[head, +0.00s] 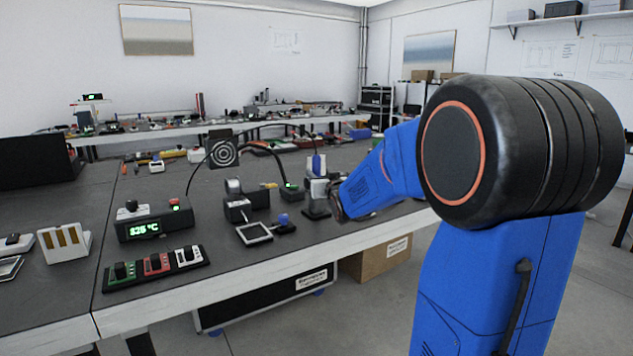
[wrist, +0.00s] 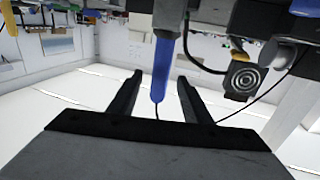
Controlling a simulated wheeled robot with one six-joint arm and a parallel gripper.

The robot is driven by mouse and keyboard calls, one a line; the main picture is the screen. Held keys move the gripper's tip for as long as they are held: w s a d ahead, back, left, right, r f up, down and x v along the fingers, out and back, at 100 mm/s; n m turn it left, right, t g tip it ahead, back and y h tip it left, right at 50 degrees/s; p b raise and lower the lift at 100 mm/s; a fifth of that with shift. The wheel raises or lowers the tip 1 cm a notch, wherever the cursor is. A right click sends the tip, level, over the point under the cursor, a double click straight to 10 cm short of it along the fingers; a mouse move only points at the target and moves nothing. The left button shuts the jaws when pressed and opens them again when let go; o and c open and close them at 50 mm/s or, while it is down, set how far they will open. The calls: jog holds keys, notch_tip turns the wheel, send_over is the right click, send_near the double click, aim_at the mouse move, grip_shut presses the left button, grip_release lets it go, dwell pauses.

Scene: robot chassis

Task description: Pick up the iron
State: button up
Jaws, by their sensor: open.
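The iron (head: 317,163) has a blue handle and stands upright in a small stand (head: 316,208) on the bench. In the wrist view, where the room appears upside down, the blue iron (wrist: 161,68) lies between the two dark fingers of my gripper (wrist: 159,78), with visible gaps on both sides. A thin black cord runs from the end of its handle. My gripper (head: 334,200) is open and reaches in from the right, beside the stand. My arm hides part of this area in the head view.
A soldering station (head: 153,222) reading about 525 °C and a switch strip (head: 155,267) sit to the left. A tape dispenser-like holder (head: 238,205), a small tray (head: 254,233) and a round-faced fan unit (head: 223,152) stand nearby. Black cables arc behind.

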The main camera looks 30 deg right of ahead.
jog(key=shift+x, duration=4.25)
jog(key=shift+r, duration=0.15)
jog(key=c, duration=1.1)
